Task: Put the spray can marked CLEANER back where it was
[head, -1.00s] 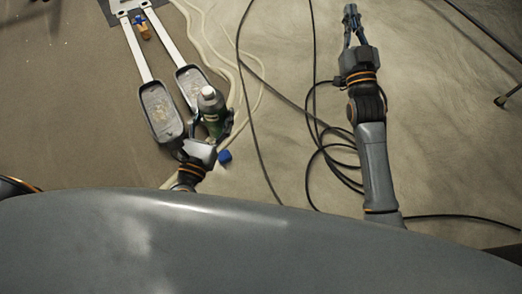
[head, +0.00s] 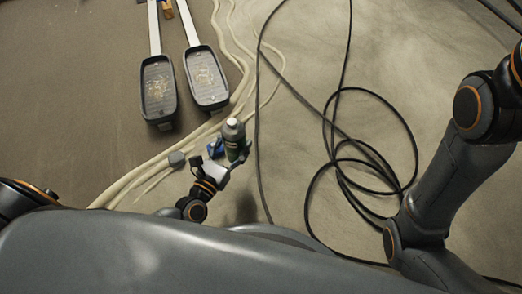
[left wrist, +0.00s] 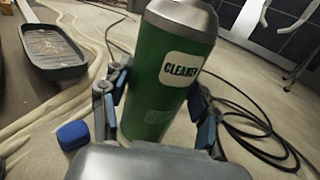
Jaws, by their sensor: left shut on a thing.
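The spray can (head: 233,131) has a silver top and a green body. In the left wrist view, its white label (left wrist: 181,67) reads CLEANER. My left gripper (left wrist: 158,105) is shut on the can, with a finger on each side of its body. The can looks roughly upright in the head view, close in front of my base; whether its bottom touches the floor is hidden. In the head view my left gripper (head: 228,160) is partly hidden. My right arm shows at the right edge, but its gripper is out of view.
A blue block (left wrist: 73,135) sits on the floor left of the can. Pale hoses (head: 150,170) run past it. Black cable (head: 335,150) coils to the right. Floor at far left is clear.

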